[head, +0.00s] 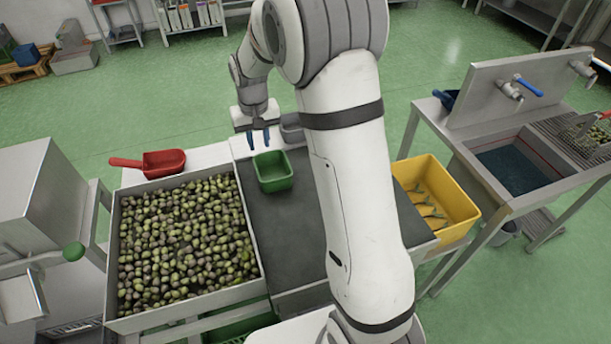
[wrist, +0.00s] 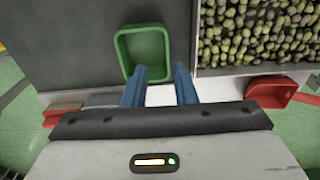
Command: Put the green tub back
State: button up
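The green tub (head: 273,172) stands upright on the dark grey work surface, right beside the olive bin, and looks empty. It also shows in the wrist view (wrist: 143,48), just beyond my fingertips and a little left of their middle. My gripper (head: 258,139) is above the far end of the work surface, behind the tub in the head view. In the wrist view its two blue fingers (wrist: 160,73) are apart with nothing between them. The left fingertip overlaps the tub's near rim in the picture; I cannot tell whether they touch.
The olive bin (head: 115,255) adjoins the surface on the left. A red scoop (head: 163,163) lies behind it. A grey container (head: 291,130) stands near my gripper. A yellow crate (head: 447,205) and a sink (head: 520,165) are at right. The dark surface (head: 290,235) is clear in front of the tub.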

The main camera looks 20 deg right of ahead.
jog(key=s+d+r+t, duration=0.2)
jog(key=s+d+r, duration=0.1)
jog(key=s+r, duration=1)
jog(key=s+d+f, duration=0.1)
jog(key=s+d, duration=0.1)
jog(key=s, duration=1.3)
jog(key=shift+d+f+t, duration=0.15)
jog(key=shift+f+t, duration=0.05)
jog(key=shift+t, duration=0.1)
